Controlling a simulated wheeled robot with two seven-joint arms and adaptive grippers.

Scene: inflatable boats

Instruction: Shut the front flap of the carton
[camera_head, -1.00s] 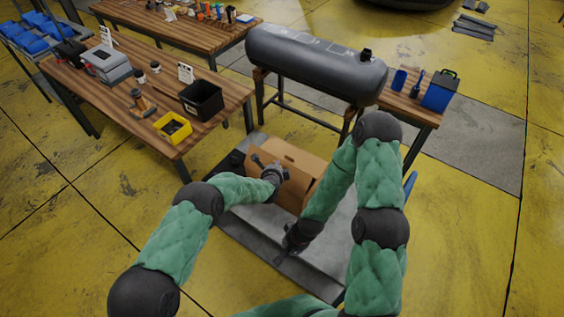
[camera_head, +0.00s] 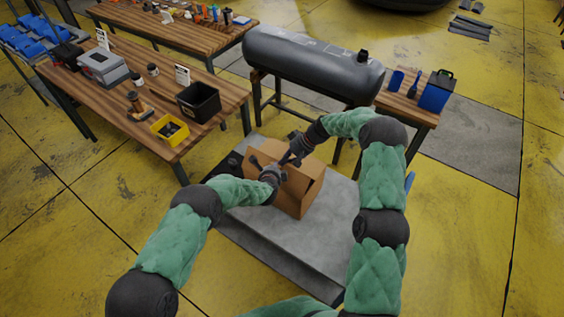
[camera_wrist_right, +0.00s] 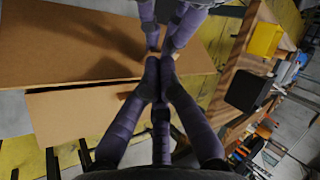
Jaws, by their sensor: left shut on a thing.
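The brown carton (camera_head: 296,197) stands on the grey platform, and top panels or flaps (camera_head: 266,152) show behind my grippers. My left gripper (camera_head: 280,176) is at the carton's upper left edge and is shut on a thin part there, likely a flap; the contact is partly hidden. My right gripper (camera_head: 286,161) is above the carton top, close to the left one. In the right wrist view its fingertips (camera_wrist_right: 159,66) are together, almost meeting the left gripper's tips (camera_wrist_right: 160,46). Brown cardboard (camera_wrist_right: 80,45) spreads left of them. Which flap is the front one is hard to tell.
The grey platform (camera_head: 300,246) is bare in front of the carton. A dark tank (camera_head: 312,65) on a stand is behind it. A wooden table (camera_head: 150,92) with a black bin (camera_head: 198,102) and a yellow bin (camera_head: 170,131) is at left.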

